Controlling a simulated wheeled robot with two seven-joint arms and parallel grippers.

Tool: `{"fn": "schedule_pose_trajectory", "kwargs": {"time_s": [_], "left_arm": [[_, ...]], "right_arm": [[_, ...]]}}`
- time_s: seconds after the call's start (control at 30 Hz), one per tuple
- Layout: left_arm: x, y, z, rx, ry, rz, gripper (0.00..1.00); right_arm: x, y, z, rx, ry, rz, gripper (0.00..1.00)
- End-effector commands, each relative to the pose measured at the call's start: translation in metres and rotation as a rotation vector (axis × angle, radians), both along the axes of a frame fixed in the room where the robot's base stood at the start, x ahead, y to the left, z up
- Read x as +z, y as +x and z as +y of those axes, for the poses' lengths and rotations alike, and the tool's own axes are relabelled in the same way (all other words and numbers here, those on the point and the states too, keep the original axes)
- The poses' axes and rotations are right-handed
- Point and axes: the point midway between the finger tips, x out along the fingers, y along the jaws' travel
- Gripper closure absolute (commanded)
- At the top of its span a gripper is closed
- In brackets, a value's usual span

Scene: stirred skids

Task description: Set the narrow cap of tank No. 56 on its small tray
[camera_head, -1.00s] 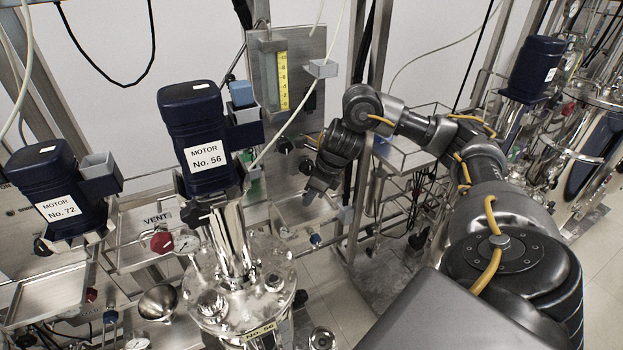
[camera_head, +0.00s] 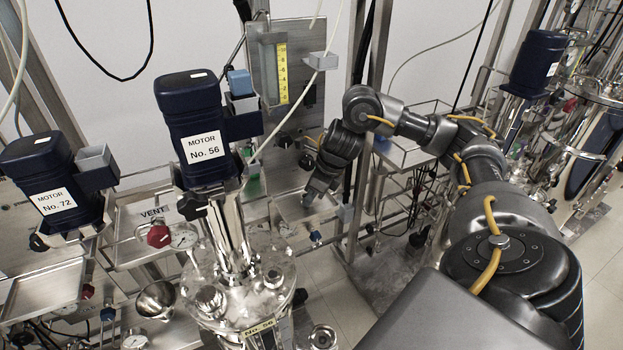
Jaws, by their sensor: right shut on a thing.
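Tank No. 56 stands front centre. Its bright steel lid (camera_head: 262,300) carries several ports, and its dark blue motor (camera_head: 197,130) rises above. My right gripper (camera_head: 309,197) points down behind and to the right of the tank, over a small steel tray (camera_head: 286,208). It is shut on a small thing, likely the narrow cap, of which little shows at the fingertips. I cannot tell whether that thing touches the tray. My left gripper is out of view.
Motor No. 72 (camera_head: 50,185) stands at the left, with a steel tray (camera_head: 45,290) below it. A red-knobbed vent valve (camera_head: 159,235) and gauge sit left of the tank. A steel frame post (camera_head: 362,110) rises close behind my right gripper.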

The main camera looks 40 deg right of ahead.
Motion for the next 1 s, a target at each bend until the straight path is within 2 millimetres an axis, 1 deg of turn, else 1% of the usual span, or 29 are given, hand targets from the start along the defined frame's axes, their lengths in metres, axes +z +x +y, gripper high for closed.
{"fn": "schedule_pose_trajectory", "kwargs": {"time_s": [0.27, 0.3, 0.47, 0.77, 0.87, 1.0], "left_arm": [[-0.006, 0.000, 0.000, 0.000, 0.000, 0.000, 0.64], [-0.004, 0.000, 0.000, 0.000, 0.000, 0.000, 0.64], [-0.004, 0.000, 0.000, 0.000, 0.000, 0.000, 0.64], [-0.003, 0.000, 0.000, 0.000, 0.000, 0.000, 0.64], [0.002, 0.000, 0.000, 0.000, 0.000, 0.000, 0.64], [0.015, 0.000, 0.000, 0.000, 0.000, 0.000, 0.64]], "right_arm": [[-0.007, 0.000, 0.000, 0.000, 0.000, 0.000, 1.00], [-0.005, 0.000, 0.000, 0.000, 0.000, -0.001, 0.75], [-0.005, 0.000, 0.000, 0.000, 0.000, 0.000, 0.55], [-0.004, 0.000, 0.000, 0.000, 0.000, 0.000, 0.55], [0.003, -0.002, -0.001, 0.000, 0.000, -0.001, 0.55], [0.018, -0.007, -0.004, -0.001, -0.001, -0.002, 0.55]]}}
